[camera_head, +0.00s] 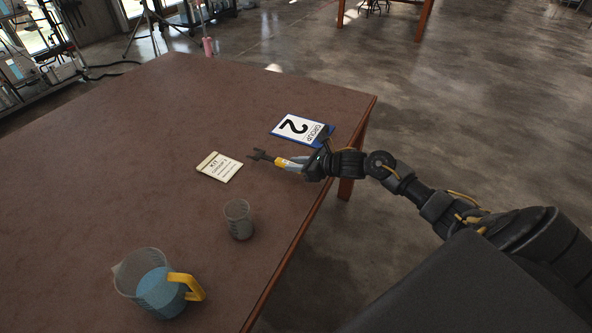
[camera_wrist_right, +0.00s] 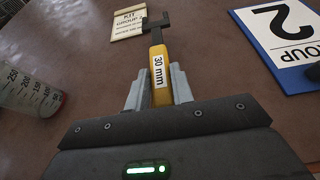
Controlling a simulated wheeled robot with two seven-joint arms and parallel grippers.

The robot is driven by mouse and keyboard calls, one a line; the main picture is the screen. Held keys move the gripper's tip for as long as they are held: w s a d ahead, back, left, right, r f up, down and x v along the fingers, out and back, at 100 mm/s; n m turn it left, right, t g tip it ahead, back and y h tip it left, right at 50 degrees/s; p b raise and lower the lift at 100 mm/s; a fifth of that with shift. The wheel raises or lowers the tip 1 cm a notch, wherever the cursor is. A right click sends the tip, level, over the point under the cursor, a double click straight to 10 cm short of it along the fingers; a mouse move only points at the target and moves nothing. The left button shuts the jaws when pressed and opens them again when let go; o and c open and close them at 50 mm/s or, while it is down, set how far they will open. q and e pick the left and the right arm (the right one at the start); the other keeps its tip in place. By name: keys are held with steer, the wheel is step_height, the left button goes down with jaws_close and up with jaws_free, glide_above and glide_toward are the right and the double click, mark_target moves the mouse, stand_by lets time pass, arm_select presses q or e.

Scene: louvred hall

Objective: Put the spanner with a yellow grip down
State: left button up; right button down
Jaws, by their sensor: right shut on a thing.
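The spanner with a yellow grip (camera_head: 282,162) is held in my right gripper (camera_head: 297,163), its dark jaw pointing left over the table. In the right wrist view the spanner (camera_wrist_right: 160,68) shows a "30 mm" label on its yellow grip, between the two grey fingers of my right gripper (camera_wrist_right: 160,92). The gripper is shut on the grip. I cannot tell whether the spanner touches the table. My left gripper is in neither view.
On the brown table (camera_head: 180,110) a "KIT" card (camera_head: 219,167) lies left of the spanner. A blue-edged "GROUP 2" sign (camera_head: 301,130) lies behind it. A clear beaker (camera_head: 238,219) and a jug with a yellow handle (camera_head: 155,284) stand nearer. The table's far left is bare.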

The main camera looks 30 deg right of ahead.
steer(key=shift+w+d+f, duration=0.2)
steer(key=shift+w+f, duration=0.05)
steer(key=shift+f, duration=0.15)
step_height(320, 180, down, 2)
steer(key=shift+f+p, duration=0.1)
steer(key=shift+p, duration=0.5)
steer(key=shift+f, duration=0.3)
steer(key=c, duration=1.2)
jaws_free()
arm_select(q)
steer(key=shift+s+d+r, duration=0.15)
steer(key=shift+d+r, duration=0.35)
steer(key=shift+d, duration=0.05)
